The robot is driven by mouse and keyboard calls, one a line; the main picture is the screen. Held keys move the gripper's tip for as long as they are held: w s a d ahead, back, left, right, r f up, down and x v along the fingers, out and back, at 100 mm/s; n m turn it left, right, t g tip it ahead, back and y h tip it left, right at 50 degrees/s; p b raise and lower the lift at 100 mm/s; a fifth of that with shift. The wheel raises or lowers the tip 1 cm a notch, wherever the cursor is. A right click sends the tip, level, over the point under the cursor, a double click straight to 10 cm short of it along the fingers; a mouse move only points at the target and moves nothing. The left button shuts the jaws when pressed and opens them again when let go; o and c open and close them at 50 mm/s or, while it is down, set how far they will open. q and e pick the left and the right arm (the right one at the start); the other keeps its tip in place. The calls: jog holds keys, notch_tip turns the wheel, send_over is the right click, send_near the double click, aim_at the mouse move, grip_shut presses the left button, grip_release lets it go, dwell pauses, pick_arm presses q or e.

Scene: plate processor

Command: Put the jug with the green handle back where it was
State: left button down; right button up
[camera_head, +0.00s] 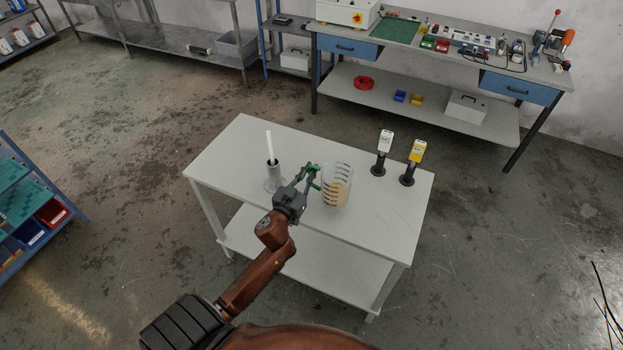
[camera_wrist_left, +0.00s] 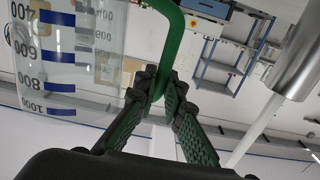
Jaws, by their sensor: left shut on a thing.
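The jug (camera_head: 338,184) is clear, with graduation marks and a green handle, and is over the white table in the head view. An amber tint shows in its lower part. In the left wrist view the jug (camera_wrist_left: 70,65) fills the upper left, with blue marks and numbers. My left gripper (camera_head: 309,176) is at the jug's left side, shut on the green handle. In the left wrist view its fingertips (camera_wrist_left: 168,90) close around the handle (camera_wrist_left: 178,45). I cannot tell whether the jug's base touches the table. My right gripper is not in view.
On the white table (camera_head: 245,140), a grey holder (camera_head: 273,178) with a white rod stands left of the jug. A white-topped device (camera_head: 384,150) and a yellow-topped device (camera_head: 414,160) stand on dark bases to the right. Bare tabletop lies at the front right.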

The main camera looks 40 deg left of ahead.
pick_arm(q)
jog(key=shift+w+a+f, duration=0.1)
jog(key=shift+w+f, duration=0.1)
jog(key=shift+w+a+f+b, duration=0.15)
jog(key=shift+f+b, duration=0.65)
jog(key=shift+f, duration=1.1)
jog(key=c, duration=2.5)
grip_release()
jog(key=shift+f, duration=0.1)
jog(key=o, duration=0.5)
jog(key=shift+r, duration=0.25)
jog(key=v, duration=1.2)
